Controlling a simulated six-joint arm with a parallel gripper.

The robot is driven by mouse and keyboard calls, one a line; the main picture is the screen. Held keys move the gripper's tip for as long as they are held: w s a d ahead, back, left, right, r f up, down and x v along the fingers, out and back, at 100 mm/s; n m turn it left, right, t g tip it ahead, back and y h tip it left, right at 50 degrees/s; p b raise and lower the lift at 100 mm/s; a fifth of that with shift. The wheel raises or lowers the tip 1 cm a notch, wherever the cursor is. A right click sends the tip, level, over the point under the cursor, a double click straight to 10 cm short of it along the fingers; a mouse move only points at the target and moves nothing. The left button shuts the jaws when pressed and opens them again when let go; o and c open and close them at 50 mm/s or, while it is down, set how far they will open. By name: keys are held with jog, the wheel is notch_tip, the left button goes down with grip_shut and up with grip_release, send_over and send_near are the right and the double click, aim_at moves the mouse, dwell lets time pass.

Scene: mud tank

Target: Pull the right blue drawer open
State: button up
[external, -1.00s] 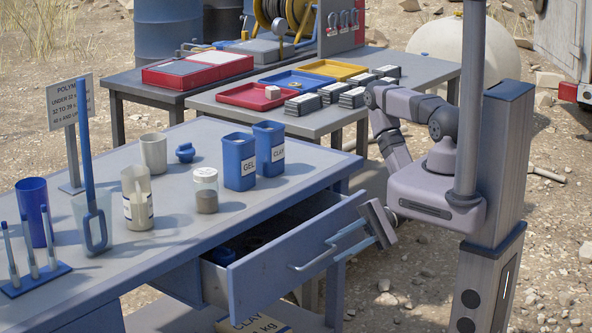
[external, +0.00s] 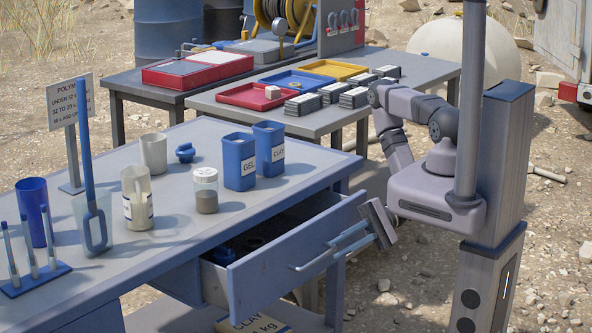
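The right blue drawer (external: 262,272) stands well open under the grey-blue workbench (external: 225,222). Its blue front is pulled out toward the right, and dark round items show inside it. Its bar handle (external: 297,268) sticks out from the front. My gripper (external: 342,243) is at the right part of the handle, coming from the right. Its two long fingers show a gap between them and look open. I cannot tell whether a finger touches the handle.
Blue GEL (external: 239,165) and CLAY (external: 268,150) containers, jars and cups stand on the workbench. A bag marked CLAY (external: 255,325) lies below the drawer. A second table (external: 310,122) with coloured trays stands behind. Open ground lies right of the drawer.

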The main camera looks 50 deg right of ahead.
aim_at(326, 255)
jog(key=shift+p+x, duration=0.45)
jog(key=shift+x, duration=2.85)
jog(key=shift+c, duration=0.3)
grip_shut()
